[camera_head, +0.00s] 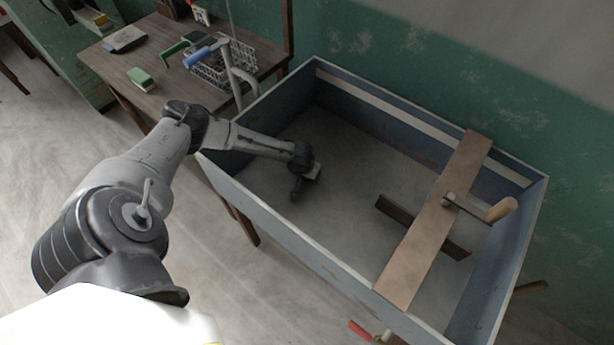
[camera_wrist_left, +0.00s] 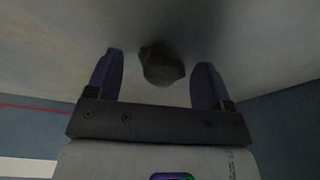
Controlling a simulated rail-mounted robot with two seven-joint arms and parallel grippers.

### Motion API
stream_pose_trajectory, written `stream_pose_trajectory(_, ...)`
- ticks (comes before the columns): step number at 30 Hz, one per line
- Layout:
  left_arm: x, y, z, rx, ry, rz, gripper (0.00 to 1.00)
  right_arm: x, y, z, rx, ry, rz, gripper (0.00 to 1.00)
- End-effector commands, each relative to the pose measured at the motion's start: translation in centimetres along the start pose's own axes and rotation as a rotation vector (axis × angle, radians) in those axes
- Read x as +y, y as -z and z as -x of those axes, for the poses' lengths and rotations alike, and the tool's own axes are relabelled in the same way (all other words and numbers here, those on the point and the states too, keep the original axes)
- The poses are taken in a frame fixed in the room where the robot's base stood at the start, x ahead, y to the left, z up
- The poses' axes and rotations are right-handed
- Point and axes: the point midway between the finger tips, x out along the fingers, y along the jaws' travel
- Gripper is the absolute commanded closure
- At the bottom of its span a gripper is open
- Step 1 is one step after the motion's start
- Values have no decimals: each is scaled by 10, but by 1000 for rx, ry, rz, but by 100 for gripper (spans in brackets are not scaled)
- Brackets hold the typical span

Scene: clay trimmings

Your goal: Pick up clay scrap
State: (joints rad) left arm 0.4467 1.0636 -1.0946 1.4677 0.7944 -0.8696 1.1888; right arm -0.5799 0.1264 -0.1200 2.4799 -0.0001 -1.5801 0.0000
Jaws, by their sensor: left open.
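A dark, lumpy clay scrap (camera_wrist_left: 162,65) lies on the grey floor of the blue box in the left wrist view. It sits between and a little beyond my left gripper's fingertips (camera_wrist_left: 158,75). The two purple-grey fingers are apart, with a gap on each side of the scrap. In the head view my left arm reaches over the near left wall into the box, and my left gripper (camera_head: 303,187) is low near the floor. The scrap cannot be made out clearly there, as the gripper covers that spot. My right gripper does not show.
The blue box (camera_head: 270,215) has raised walls all round. A wooden plank (camera_head: 432,230) lies across its right part, with a wooden-handled tool (camera_head: 490,210) on it. A wooden table (camera_head: 165,75) with a wire basket (camera_head: 222,70) stands at the back left. The box floor's middle is clear.

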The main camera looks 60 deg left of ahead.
Motion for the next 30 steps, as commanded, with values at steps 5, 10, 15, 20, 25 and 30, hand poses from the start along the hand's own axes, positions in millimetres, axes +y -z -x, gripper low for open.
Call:
stream_pose_trajectory(5,0,0,0,0,0,0,26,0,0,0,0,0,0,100)
stream_pose_trajectory(10,0,0,0,0,0,0,36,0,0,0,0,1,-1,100)
stream_pose_trajectory(15,0,0,0,0,1,0,53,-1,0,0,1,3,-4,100)
stream_pose_trajectory(20,0,0,0,0,1,0,68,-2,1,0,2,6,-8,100)
stream_pose_trajectory(25,0,0,0,0,1,1,80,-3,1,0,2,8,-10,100)
stream_pose_trajectory(30,-1,0,0,0,2,1,80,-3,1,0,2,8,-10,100)
